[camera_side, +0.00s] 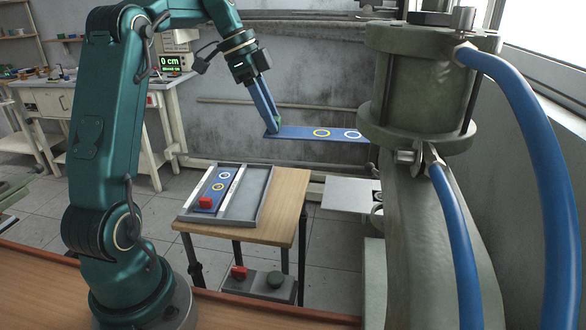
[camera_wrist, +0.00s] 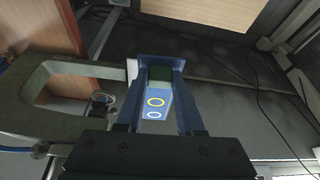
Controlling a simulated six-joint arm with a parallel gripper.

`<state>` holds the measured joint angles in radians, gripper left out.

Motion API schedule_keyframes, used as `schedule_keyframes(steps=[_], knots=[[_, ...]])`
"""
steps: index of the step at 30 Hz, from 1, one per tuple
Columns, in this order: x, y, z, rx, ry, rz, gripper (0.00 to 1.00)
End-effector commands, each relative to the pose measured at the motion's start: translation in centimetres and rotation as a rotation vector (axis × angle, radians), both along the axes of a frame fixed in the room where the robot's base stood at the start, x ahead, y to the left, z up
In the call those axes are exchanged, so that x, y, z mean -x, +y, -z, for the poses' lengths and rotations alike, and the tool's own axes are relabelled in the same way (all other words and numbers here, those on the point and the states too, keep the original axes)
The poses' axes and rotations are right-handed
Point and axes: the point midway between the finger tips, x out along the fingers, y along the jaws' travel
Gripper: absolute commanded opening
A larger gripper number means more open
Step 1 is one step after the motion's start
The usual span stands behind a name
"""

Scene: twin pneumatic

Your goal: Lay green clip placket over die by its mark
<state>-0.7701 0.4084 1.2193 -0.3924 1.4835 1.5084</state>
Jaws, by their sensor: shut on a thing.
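The green clip placket (camera_side: 300,133) is a long blue strip with a yellow ring and a white ring. My gripper (camera_side: 272,124) is shut on its clip end and holds it level in the air. Its far end reaches right, towards the press. A bit of green clip shows at the fingertips. In the wrist view the green clip (camera_wrist: 158,75) sits between the fingers of my gripper (camera_wrist: 158,64), with the rings below it in the picture. A pale flat plate (camera_side: 345,194), seemingly the die's place, is lower, beside the press; no mark on it can be made out.
A green press (camera_side: 420,90) with thick blue hoses (camera_side: 535,150) stands at the right. A grey tray (camera_side: 262,190) on a wooden table holds another blue placket with a red clip (camera_side: 205,202). A bench display reads "0 cm".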

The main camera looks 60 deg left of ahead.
Motion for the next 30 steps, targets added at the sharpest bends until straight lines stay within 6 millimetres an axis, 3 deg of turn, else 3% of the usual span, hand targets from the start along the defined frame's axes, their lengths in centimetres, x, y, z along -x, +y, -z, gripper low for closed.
schedule_keyframes(steps=[7, 11, 24, 30], knots=[[-1.4, -0.4, -0.7, 0.0, 0.0, 0.062, 0.0], [-2.1, -1.2, 0.1, 0.003, 0.002, 0.075, 0.0], [-7.2, -8.5, 5.4, 0.002, 0.003, 0.08, 0.0], [-8.5, -10.1, 6.7, 0.0, 0.0, 0.075, 0.0]])
